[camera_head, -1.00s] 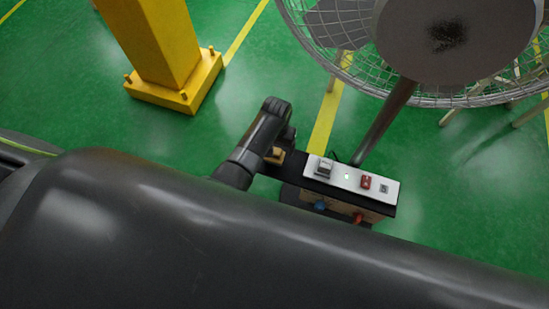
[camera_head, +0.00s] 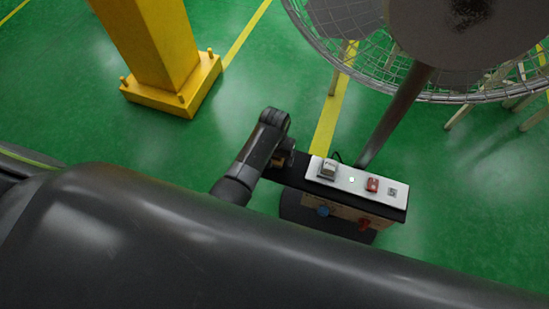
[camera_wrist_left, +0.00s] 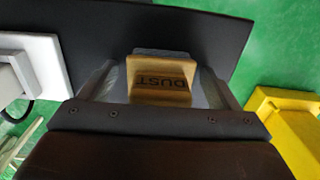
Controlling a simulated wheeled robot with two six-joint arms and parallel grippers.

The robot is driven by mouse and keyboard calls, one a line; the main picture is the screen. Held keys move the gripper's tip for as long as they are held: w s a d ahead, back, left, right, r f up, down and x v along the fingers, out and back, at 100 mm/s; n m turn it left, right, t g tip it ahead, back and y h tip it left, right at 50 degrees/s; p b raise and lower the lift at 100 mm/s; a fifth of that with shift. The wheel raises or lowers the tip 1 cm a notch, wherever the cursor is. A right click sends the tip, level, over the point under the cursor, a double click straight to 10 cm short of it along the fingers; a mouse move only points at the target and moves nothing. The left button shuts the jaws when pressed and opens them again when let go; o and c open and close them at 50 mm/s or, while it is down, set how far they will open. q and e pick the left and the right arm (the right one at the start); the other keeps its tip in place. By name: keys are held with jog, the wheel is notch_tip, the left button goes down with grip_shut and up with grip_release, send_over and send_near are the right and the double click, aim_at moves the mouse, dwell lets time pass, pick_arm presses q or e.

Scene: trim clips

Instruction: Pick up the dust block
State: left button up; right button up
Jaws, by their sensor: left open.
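The dust block (camera_wrist_left: 163,82) is a tan wooden block with the word DUST on its face, upside down in the left wrist view. It rests at the dark surface (camera_wrist_left: 215,35) of the control stand. My left gripper (camera_wrist_left: 160,92) is open, with one finger on each side of the block; I cannot tell whether they touch it. In the head view, my left gripper (camera_head: 284,158) is at the left end of the stand, and only a little of the block (camera_head: 277,161) shows under it. My right gripper is out of view.
A white panel (camera_head: 350,184) on the stand, right of my gripper, carries a grey switch (camera_head: 327,169) and a red one (camera_head: 372,185). Blue and red knobs sit on the stand's front. A large fan (camera_head: 450,60) stands behind. A yellow post (camera_head: 150,50) is at the left.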

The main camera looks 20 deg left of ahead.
pick_arm(q)
jog(key=shift+r, duration=0.1)
jog(key=shift+c, duration=0.3)
jog(key=c, duration=1)
jog(key=shift+c, duration=0.2)
notch_tip(320, 180, up, 18)
jog(key=p, duration=2)
